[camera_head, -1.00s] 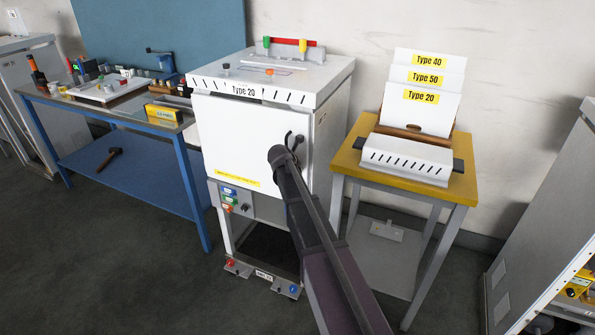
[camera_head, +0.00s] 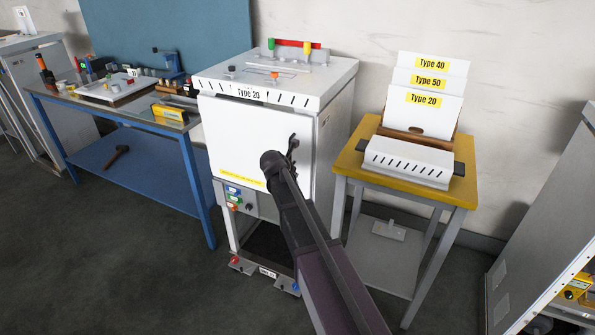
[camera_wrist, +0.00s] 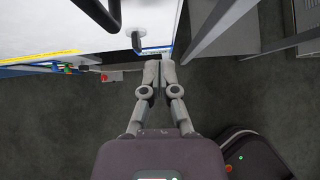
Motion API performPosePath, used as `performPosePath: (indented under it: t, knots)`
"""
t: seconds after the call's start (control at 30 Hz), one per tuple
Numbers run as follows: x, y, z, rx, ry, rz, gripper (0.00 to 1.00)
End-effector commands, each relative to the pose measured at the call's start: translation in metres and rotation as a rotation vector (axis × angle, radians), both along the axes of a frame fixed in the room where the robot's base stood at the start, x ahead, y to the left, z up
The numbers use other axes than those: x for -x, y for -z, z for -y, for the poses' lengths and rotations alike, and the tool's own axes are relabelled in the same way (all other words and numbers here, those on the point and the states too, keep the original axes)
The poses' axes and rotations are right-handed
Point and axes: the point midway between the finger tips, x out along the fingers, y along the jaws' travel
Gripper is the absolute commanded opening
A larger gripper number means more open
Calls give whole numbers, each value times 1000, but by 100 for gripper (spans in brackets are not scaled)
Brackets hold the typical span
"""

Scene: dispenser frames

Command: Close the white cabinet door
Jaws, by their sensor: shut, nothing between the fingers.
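The white cabinet door (camera_head: 237,137) is on the front of the white cabinet labelled Type 20 (camera_head: 325,122). It has a black handle (camera_head: 292,148) near its right edge and a yellow strip along its bottom. I cannot tell for sure whether it is flush or slightly ajar. In the wrist view the door's face (camera_wrist: 50,25) fills the upper left. My gripper (camera_wrist: 158,72) is shut and empty, its fingertips close to the door's lower edge, below the handle post (camera_wrist: 137,42). Contact cannot be made out. In the head view my arm's wrist hides the fingers and the door's lower right.
A blue workbench (camera_head: 135,168) with tools stands at left. A yellow-topped table (camera_head: 350,165) with Type 20, 50 and 40 sheets stands close at right. A grey cabinet (camera_head: 545,215) is at far right. The dark floor in front is mostly clear.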

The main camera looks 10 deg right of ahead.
Motion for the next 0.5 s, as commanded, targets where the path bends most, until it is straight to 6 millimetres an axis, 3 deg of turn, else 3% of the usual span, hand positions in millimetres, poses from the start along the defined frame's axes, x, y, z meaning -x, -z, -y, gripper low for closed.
performPosePath:
  t: [0.2,0.5]
  knots:
    - [17,-23,-12,0,-1,-1,0]
    - [31,-40,-23,-1,1,-1,0]
